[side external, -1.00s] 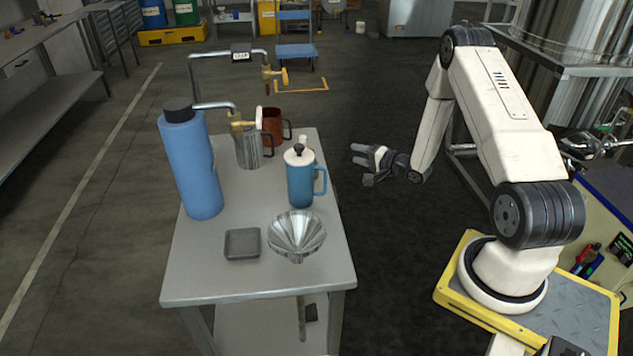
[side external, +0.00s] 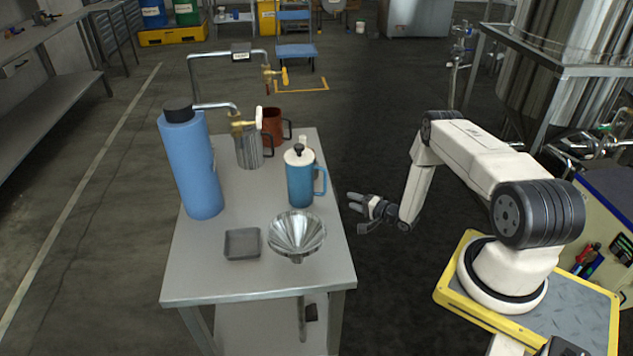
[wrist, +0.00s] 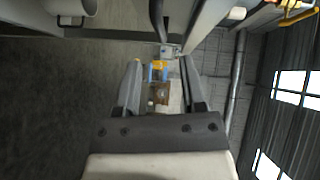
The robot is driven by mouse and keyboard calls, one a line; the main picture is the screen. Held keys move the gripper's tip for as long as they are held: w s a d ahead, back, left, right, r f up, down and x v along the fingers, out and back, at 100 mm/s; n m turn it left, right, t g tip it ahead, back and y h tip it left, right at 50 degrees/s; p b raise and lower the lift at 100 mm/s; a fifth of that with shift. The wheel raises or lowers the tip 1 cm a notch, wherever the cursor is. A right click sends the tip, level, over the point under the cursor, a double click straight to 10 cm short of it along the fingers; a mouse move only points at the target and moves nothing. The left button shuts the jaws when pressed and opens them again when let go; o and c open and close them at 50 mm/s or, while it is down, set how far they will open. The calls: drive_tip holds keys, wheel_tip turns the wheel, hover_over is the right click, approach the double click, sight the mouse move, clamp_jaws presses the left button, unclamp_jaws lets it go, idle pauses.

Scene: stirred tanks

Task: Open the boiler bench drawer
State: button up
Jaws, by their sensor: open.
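The bench (side external: 210,285) is a grey metal table left of my arm. Its drawer is not clearly seen; the bench side facing my arm is mostly hidden from the side camera. A thin upright grey piece (side external: 301,320) shows below the top at the near end, with a small dark block beside it; I cannot tell whether they belong to the drawer. My gripper (side external: 353,203) is open and empty, just right of the bench's right edge and apart from it. In the wrist view my gripper's two fingers (wrist: 163,68) are spread with nothing between them.
On the bench stand a blue bottle (side external: 190,165), a blue press jug (side external: 300,185), a steel funnel (side external: 296,233), a small grey tray (side external: 242,244), a metal mug (side external: 248,152) and a brown mug (side external: 272,130). The floor between bench and arm is clear.

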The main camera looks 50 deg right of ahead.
drive_tip(key=shift+w, duration=0.15)
drive_tip(key=shift+w+f, duration=0.15)
drive_tip(key=shift+w, duration=1.1)
drive_tip(key=shift+w+f, duration=0.2)
drive_tip(key=shift+w, duration=1.05)
drive_tip(key=shift+w+f, duration=0.15)
drive_tip(key=shift+w, duration=1.1)
clamp_jaws()
